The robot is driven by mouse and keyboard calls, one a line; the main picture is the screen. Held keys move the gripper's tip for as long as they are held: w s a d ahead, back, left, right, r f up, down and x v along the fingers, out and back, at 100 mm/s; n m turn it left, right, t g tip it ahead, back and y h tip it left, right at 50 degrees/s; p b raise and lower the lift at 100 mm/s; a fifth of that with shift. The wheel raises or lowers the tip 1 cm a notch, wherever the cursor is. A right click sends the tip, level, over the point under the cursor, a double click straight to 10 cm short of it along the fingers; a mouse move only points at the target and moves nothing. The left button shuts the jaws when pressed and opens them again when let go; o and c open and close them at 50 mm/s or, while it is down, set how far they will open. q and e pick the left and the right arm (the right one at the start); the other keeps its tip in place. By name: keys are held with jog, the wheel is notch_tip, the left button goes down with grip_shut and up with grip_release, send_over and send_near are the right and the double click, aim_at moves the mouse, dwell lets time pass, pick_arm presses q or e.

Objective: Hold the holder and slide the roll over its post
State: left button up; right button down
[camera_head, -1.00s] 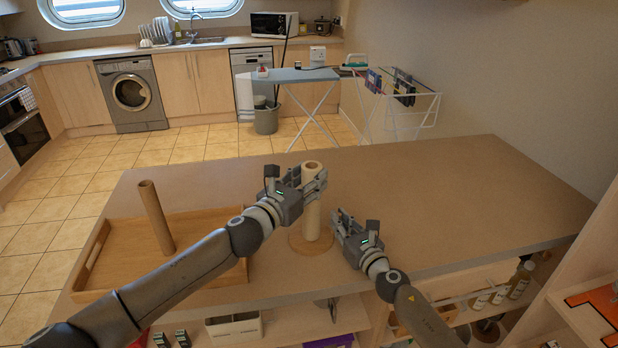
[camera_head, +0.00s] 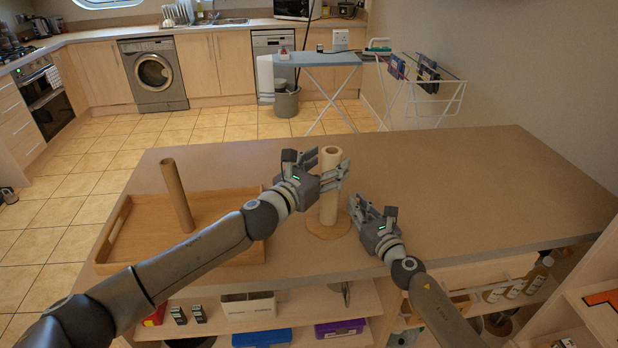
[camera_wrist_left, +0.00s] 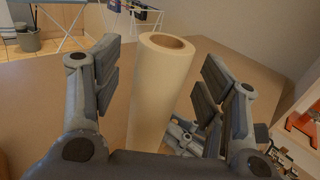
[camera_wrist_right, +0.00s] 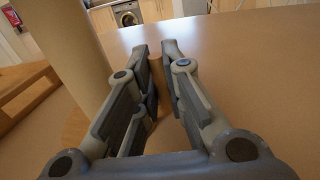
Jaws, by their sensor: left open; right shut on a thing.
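The cream roll (camera_head: 329,205) stands upright on the holder's round wooden base (camera_head: 316,230). Its top hole shows in the left wrist view (camera_wrist_left: 160,95); the post is not visible, so it is hidden inside if there. My left gripper (camera_head: 328,174) is open, with one finger on each side of the roll's upper part; gaps show in the left wrist view. My right gripper (camera_head: 359,212) is low at the base's right side.
A wooden tray (camera_head: 228,252) with raised sides lies on the table's left, with a brown tube (camera_head: 177,195) standing in it. The table (camera_head: 470,190) is clear to the right and behind. Shelves with boxes and bottles lie under the front edge.

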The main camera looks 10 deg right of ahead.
pick_arm(q)
jog(key=v, duration=1.1)
jog(key=shift+r, duration=0.1)
pick_arm(e)
jog(key=c, duration=1.4)
grip_release()
jog(key=shift+c, duration=0.2)
